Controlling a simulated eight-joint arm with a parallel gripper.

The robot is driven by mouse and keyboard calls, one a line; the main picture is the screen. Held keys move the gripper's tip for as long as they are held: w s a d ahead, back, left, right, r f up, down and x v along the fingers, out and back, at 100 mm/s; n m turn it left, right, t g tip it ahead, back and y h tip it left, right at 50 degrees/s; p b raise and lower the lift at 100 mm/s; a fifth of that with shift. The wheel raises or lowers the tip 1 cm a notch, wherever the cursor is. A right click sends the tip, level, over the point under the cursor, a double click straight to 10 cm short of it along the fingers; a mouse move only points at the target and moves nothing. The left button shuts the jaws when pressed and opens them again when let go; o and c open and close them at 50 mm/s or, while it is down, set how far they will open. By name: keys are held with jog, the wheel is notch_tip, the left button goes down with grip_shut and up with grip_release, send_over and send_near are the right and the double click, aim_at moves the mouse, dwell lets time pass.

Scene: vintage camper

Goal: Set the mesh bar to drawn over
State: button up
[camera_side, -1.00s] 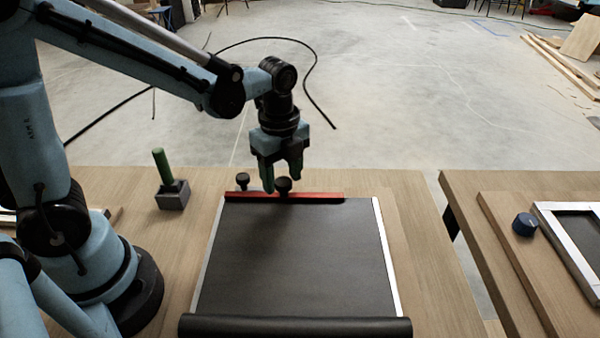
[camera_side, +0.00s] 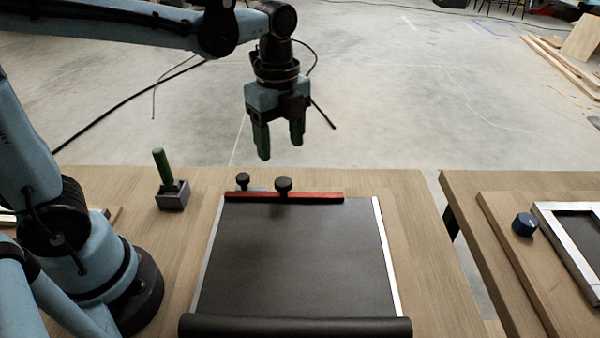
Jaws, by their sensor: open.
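The mesh bar (camera_side: 318,196) is a red bar lying along the far edge of a black mesh sheet (camera_side: 295,255). A black knob (camera_side: 283,185) stands on the bar near its middle. The mesh is spread flat between two pale side rails, from a dark roll (camera_side: 295,327) at the near edge up to the bar. My gripper (camera_side: 279,146) is open and empty. It hangs above the bar and knob, clear of both, with its green fingers pointing down.
A second black knob (camera_side: 242,180) sits by a small grey piece behind the bar's left end. A grey block with a green handle (camera_side: 166,180) stands to the left.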

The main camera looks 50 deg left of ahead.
notch_tip(320, 180, up, 4)
dwell(0.4)
jog(key=s+a+f+n+t, duration=0.2)
jog(key=n+t, duration=0.1)
jog(key=n, duration=0.6)
jog(key=s+a+f+n+t, duration=0.1)
jog(key=s+f+n+t, duration=0.1)
jog(key=n, duration=0.8)
jog(key=shift+s+a+f+t, duration=0.4)
jog(key=shift+s+t, duration=0.15)
jog(key=shift+t, duration=0.55)
